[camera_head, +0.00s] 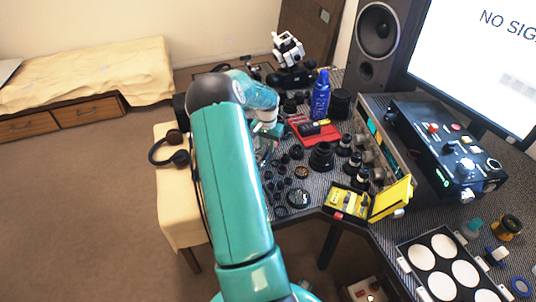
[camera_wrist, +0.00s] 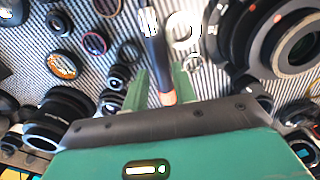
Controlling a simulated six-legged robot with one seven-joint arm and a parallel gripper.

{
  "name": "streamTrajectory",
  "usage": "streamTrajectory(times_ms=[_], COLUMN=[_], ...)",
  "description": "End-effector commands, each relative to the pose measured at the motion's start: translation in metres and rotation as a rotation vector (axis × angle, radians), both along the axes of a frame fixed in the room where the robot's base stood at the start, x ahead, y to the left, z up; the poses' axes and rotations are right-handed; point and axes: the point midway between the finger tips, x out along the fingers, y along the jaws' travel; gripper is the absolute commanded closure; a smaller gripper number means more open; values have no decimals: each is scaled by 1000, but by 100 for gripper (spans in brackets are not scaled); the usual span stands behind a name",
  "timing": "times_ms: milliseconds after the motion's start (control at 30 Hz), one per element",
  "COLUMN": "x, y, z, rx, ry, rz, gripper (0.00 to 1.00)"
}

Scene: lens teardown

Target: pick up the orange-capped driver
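The orange-capped driver (camera_wrist: 157,55) lies on the striped mat in the wrist view, its dark shaft running up the picture and its orange end (camera_wrist: 168,98) close to my gripper. My gripper (camera_wrist: 160,88) has two green fingers, one on each side of the driver's orange end. The fingers stand apart, and I see no clear grip on the driver. In the head view my gripper (camera_head: 265,150) is low over the left part of the bench, partly behind my own arm. I cannot make out the driver there.
Large black lens parts (camera_wrist: 285,35) crowd the right of the wrist view, and a lens barrel (camera_wrist: 60,118) lies at lower left. A pale ring (camera_wrist: 183,27) lies beside the driver. A blue bottle (camera_head: 320,95), red tray (camera_head: 327,134) and yellow case (camera_head: 347,202) stand on the bench.

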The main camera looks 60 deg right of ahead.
Motion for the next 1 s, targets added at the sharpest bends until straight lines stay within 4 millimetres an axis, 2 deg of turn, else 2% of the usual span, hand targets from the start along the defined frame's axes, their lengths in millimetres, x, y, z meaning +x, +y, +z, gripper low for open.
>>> streamTrajectory(times_ms=[100,233,433,600,1000], x=[-1,-1,-1,-1,-1], y=[2,1,1,1,2], z=[-21,-33,-34,-34,-33], rx=[3,0,-1,-1,0], ry=[3,2,1,0,0], rz=[1,1,1,1,1], gripper=[73,73,73,100,100])
